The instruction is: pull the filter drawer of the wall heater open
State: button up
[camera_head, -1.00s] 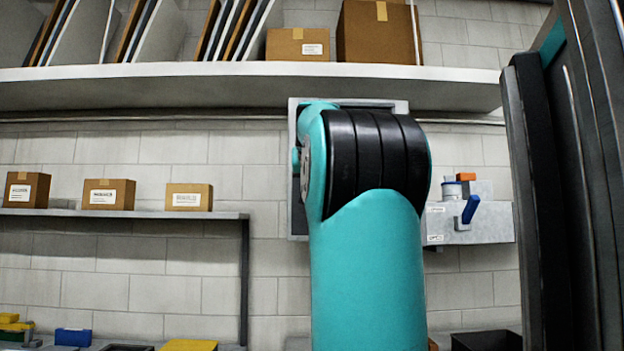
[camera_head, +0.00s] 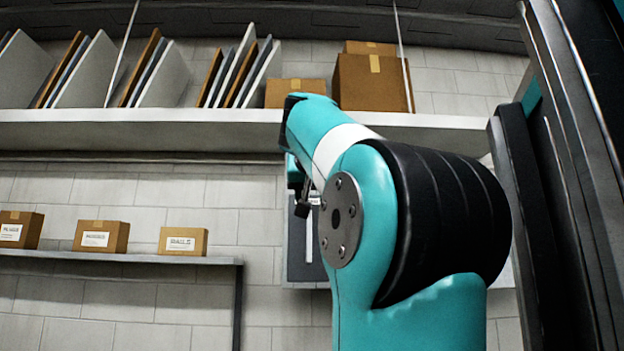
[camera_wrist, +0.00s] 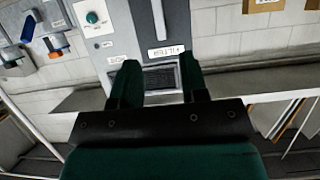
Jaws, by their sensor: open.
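The wall heater (camera_wrist: 118,18) is a grey upright panel in the wrist view, seen upside down. It has a green knob on a white plate, a label that appears to read FILTER, and a dark recessed grille (camera_wrist: 160,78) in a pale frame, which I take to be the filter drawer front. My gripper (camera_wrist: 158,63) is open, its two dark green fingers on either side of the grille. I cannot tell whether they touch it. In the head view, my arm hides most of the heater (camera_head: 296,255).
A long shelf (camera_head: 140,130) with panels and cardboard boxes (camera_head: 370,82) runs above the heater. A lower shelf (camera_head: 130,257) with small boxes is at left. In the wrist view, a box with a blue lever (camera_wrist: 28,28) is beside the heater.

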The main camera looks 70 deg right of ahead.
jog(key=shift+p+v, duration=0.6)
jog(key=shift+v, duration=1.95)
jog(key=shift+d, duration=0.1)
jog(key=w+a+f+n+t+y, duration=0.1)
jog(key=w+a+f+n+y, duration=0.2)
jog(key=w+a+f+n, duration=0.4)
jog(key=w+a+f+n+t+y, duration=0.2)
jog(key=w+a+f+y, duration=0.2)
jog(key=w+f, duration=0.6)
jog(key=w+a+f+n+g+y, duration=0.1)
jog(key=w+a+f+n+y, duration=0.25)
jog(key=a+f, duration=0.55)
jog(key=s+a+f+n+g+y, duration=0.2)
jog(key=s+a+f, duration=0.2)
jog(key=a+f, duration=0.25)
jog(key=s+a+f+n+g+y, duration=0.2)
jog(key=s+a+f+n, duration=0.1)
jog(key=a+f, duration=0.35)
jog(key=s+a+f+n+g+y, duration=0.1)
jog(key=s+a+f+g, duration=0.1)
jog(key=s+a+f, duration=0.1)
jog(key=s+a+f+n+g+y, duration=0.1)
jog(key=s+a+f, duration=0.2)
jog(key=s+a, duration=0.2)
jog(key=s, duration=0.3)
jog(key=shift+s+f+g, duration=0.2)
jog(key=shift+s+g, duration=0.05)
jog(key=shift+g, duration=0.15)
